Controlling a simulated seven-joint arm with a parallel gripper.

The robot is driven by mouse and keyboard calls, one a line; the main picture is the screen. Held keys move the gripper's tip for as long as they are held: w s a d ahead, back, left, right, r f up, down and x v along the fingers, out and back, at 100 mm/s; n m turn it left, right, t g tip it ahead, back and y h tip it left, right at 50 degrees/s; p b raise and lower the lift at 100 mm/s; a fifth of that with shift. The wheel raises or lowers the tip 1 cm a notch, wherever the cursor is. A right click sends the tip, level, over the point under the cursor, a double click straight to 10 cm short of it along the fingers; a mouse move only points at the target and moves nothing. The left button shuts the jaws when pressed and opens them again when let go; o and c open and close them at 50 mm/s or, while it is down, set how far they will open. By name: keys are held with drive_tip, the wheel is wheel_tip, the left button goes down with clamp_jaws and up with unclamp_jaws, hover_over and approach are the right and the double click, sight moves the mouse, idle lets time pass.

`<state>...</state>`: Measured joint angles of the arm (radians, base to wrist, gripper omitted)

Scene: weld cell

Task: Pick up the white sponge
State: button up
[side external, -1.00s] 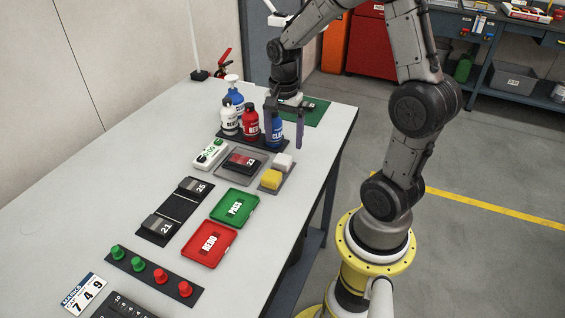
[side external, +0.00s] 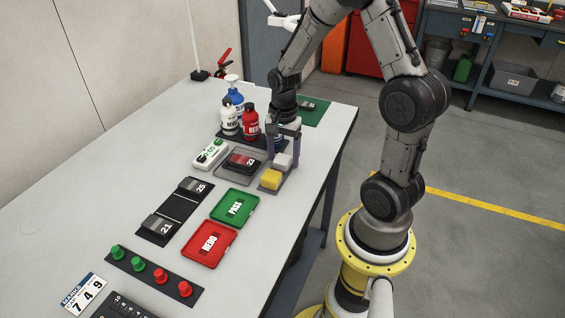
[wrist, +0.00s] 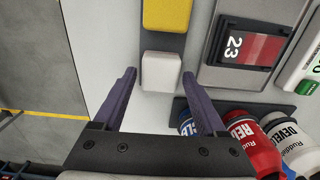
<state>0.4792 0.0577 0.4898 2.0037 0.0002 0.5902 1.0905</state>
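The white sponge (side external: 282,161) sits on a small grey tray (side external: 287,182), just behind the yellow sponge (side external: 270,179). In the wrist view the white sponge (wrist: 161,71) lies ahead, between the lines of the two purple fingers. My gripper (side external: 283,150) is open above the tray's far end, with its fingers pointing down around the white sponge's place. In the wrist view my gripper (wrist: 160,78) has a wide gap, and I see no finger touching the sponge. The height of the fingertips over the tray is hard to tell.
White, red and blue bottles (side external: 250,122) stand on a dark mat close behind my gripper. A tray with a dark part marked 23 (side external: 243,160) lies to the left. Green (side external: 234,207) and red (side external: 209,243) trays lie nearer the front. The table's right edge is close.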

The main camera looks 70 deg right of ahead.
clamp_jaws()
drive_tip(key=shift+r, duration=0.1)
drive_tip(key=shift+r, duration=0.6)
drive_tip(key=s+a+r, duration=0.3)
drive_tip(key=s+r, duration=0.3)
drive_tip(key=s+a+r, duration=0.3)
drive_tip(key=s+r, duration=0.2)
drive_tip(key=s, duration=0.1)
drive_tip(key=shift+s+a+r, duration=0.2)
drive_tip(key=shift+a+r, duration=0.05)
drive_tip(key=shift+r, duration=0.1)
